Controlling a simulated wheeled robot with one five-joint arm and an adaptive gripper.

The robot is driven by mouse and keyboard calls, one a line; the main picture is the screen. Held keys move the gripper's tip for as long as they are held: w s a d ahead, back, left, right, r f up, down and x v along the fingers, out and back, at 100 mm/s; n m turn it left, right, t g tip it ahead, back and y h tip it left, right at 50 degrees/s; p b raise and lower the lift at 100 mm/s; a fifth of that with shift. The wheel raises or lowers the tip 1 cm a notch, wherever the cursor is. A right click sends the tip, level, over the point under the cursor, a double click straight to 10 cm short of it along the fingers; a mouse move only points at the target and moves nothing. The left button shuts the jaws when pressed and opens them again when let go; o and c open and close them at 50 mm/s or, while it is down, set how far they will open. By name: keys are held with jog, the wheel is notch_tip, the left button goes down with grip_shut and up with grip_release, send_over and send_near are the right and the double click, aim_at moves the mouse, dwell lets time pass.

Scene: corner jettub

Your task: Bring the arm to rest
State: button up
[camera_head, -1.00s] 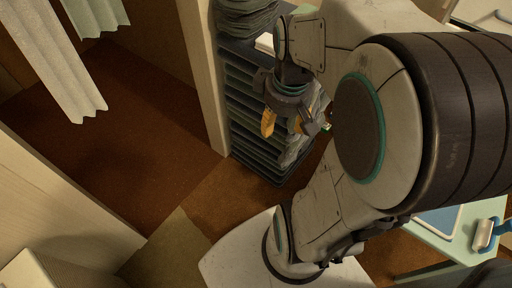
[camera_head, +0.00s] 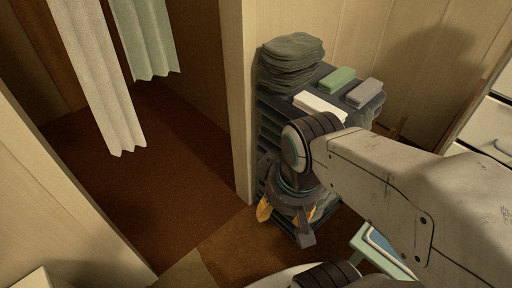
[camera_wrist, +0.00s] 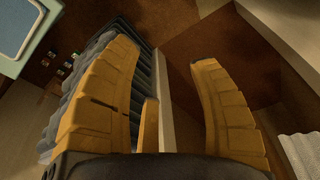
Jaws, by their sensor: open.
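My gripper (camera_head: 284,222) hangs pointing downward in the head view, in front of a dark slatted rack. My arm reaches to it from the right side of the picture. In the wrist view my gripper (camera_wrist: 172,75) shows two orange-yellow fingers spread wide apart with nothing between them. The gap shows a pale post and the brown floor beyond. Part of the rack behind my gripper is hidden by the wrist and arm.
The dark rack (camera_head: 269,126) carries folded grey cloths (camera_head: 290,62), a green block (camera_head: 338,80), a grey block (camera_head: 364,93) and a white one (camera_head: 320,106). A pale doorpost (camera_head: 240,100), a curtain (camera_head: 95,75) and a blue-topped table (camera_head: 384,246) stand nearby. The brown floor (camera_head: 150,190) at left is clear.

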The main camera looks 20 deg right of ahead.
notch_tip(320, 180, up, 17)
jog(key=t+p, duration=0.1)
jog(key=p, duration=1.4)
